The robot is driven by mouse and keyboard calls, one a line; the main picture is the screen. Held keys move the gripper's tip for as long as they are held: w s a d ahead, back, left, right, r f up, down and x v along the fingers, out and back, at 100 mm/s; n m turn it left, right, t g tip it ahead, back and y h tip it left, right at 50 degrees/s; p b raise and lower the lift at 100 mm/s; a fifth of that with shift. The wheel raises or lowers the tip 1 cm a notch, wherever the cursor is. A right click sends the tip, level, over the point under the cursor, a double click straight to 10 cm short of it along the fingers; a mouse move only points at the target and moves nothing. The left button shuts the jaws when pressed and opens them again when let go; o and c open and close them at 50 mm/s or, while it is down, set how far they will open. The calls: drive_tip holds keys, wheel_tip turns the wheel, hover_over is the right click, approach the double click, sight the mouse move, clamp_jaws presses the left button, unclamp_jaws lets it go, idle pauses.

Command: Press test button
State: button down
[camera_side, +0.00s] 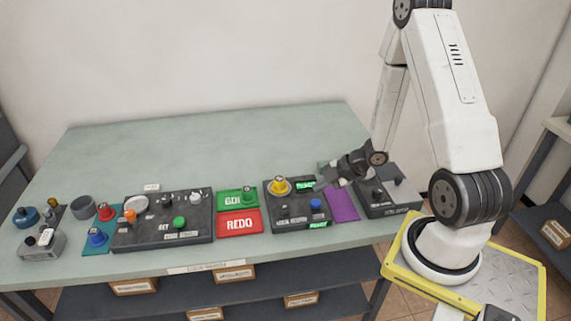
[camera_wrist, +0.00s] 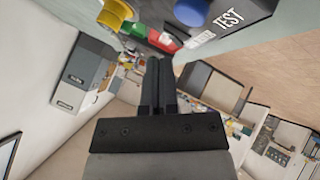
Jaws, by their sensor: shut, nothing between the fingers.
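The blue button (camera_side: 315,204) sits on a dark control box (camera_side: 290,222) with a yellow knob (camera_side: 281,186) and lit green displays. In the wrist view the blue button (camera_wrist: 191,12) is at the top edge, partly cut off, beside white lettering reading TEST (camera_wrist: 230,19). My gripper (camera_side: 326,178) is over the right back part of this box, apart from the blue button, tilted with its fingers toward the left. In the wrist view my gripper (camera_wrist: 158,66) is shut and empty, its fingertips below the button in the picture.
Left of the box are a green card (camera_side: 237,200) and a red card (camera_side: 240,222). Further left is a wider control box (camera_side: 160,235) with several knobs. A purple mat (camera_side: 342,206) and another dark box (camera_side: 388,208) lie to the right. The table's back (camera_side: 200,145) is clear.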

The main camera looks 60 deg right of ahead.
sight(319, 202)
drive_tip(key=shift+f, duration=1.3)
drive_tip(key=shift+f, duration=0.95)
idle(2.2)
drive_tip(key=shift+r, duration=0.15)
idle(0.3)
drive_tip(key=shift+r, duration=0.8)
drive_tip(key=shift+r, duration=0.1)
drive_tip(key=shift+r, duration=2.4)
